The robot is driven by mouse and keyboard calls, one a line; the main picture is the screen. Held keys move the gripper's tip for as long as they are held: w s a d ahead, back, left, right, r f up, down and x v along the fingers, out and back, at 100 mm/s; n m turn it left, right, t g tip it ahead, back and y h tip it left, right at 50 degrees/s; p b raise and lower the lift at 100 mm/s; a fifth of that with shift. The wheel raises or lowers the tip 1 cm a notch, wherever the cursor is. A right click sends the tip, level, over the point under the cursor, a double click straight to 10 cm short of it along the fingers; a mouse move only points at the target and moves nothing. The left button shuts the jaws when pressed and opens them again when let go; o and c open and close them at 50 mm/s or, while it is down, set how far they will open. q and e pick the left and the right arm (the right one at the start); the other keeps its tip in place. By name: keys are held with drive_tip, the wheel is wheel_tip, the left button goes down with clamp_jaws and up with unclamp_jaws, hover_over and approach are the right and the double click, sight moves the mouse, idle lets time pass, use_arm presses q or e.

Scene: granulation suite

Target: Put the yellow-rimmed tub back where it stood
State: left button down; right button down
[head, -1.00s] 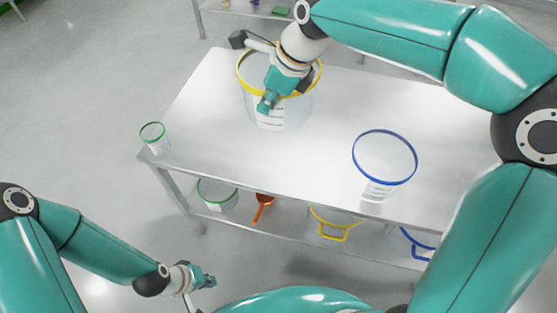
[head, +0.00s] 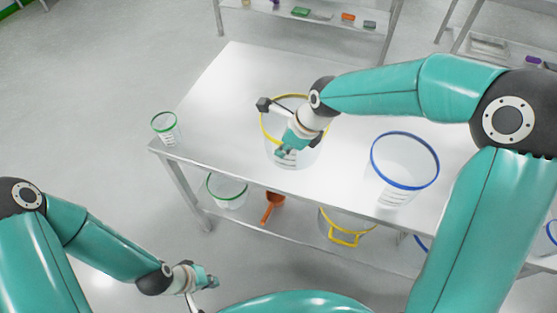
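The clear yellow-rimmed tub (head: 308,158) is upright over the middle of the white table (head: 235,75); whether its base touches the table is unclear. My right gripper (head: 284,152) points down at the tub, overlapping its rim and inside. It appears to hold the tub, since the two have moved together, but its fingertips are hard to make out. My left gripper (head: 208,283) hangs low at the left, in front of the table and away from the tubs; its finger opening is too small to judge.
A blue-rimmed tub (head: 404,178) stands right of the yellow one. A small green-rimmed cup (head: 165,128) stands at the left corner. The lower shelf holds a green-rimmed container (head: 227,193), an orange scoop (head: 271,207) and a yellow-rimmed container (head: 342,238). The table's back left is clear.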

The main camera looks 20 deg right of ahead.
sight(279, 164)
drive_tip(key=shift+f, duration=2.5)
drive_tip(key=c, duration=1.3)
unclamp_jaws()
drive_tip(key=v, duration=1.2)
drive_tip(key=shift+s, duration=0.1)
